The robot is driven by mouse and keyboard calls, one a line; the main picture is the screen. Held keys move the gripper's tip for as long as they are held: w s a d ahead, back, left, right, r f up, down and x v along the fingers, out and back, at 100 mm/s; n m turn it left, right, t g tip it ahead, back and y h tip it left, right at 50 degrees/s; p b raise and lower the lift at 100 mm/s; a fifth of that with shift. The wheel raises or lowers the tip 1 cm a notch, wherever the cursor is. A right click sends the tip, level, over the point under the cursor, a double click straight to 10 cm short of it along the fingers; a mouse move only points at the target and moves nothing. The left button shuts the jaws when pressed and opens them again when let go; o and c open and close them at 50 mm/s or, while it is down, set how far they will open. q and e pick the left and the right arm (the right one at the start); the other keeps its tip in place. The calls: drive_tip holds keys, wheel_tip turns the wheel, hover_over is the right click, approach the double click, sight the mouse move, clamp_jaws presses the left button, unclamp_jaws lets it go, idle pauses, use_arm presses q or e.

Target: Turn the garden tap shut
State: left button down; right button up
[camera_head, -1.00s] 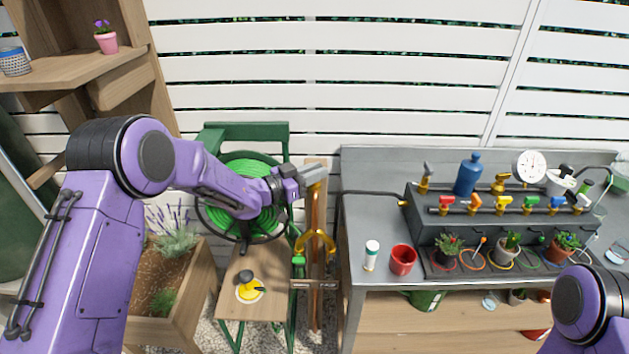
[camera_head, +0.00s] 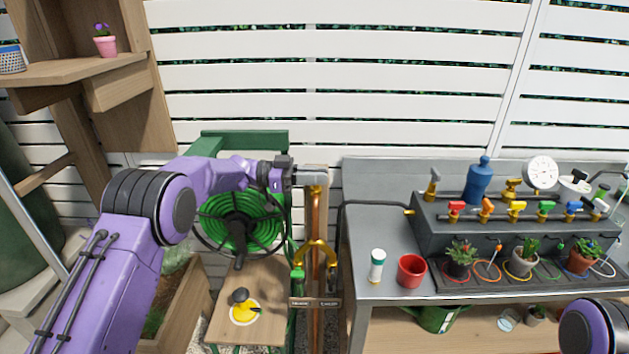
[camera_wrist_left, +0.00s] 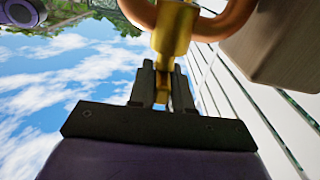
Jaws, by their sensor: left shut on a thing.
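The garden tap shows as a brass body (camera_head: 315,189) at the top of a copper pipe (camera_head: 314,215) on a wooden post (camera_head: 333,225). My left gripper (camera_head: 298,175) reaches in from the left at the height of the post's top. In the left wrist view its two dark fingers (camera_wrist_left: 162,88) are shut on a brass part of the tap (camera_wrist_left: 176,28). The gripped part is mostly hidden between the fingers, and the tap's setting cannot be read. A brass two-way splitter (camera_head: 316,252) hangs lower down the pipe. My right gripper is out of view.
A green hose reel (camera_head: 238,222) stands behind and below my left arm. A wooden stool (camera_head: 262,285) bears a yellow and black item (camera_head: 243,312). The grey bench (camera_head: 375,215) on the right holds a red cup (camera_head: 411,270), a white tube (camera_head: 376,265) and several small coloured valves.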

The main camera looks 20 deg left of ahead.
use_arm(q)
drive_tip(key=shift+r, duration=0.1)
idle(0.3)
drive_tip(key=c, duration=1.1)
unclamp_jaws()
drive_tip(key=shift+d, duration=0.1)
drive_tip(key=shift+c, duration=0.2)
drive_tip(key=b+v, duration=0.3)
drive_tip(key=v, duration=0.7)
drive_tip(key=shift+a, duration=0.3)
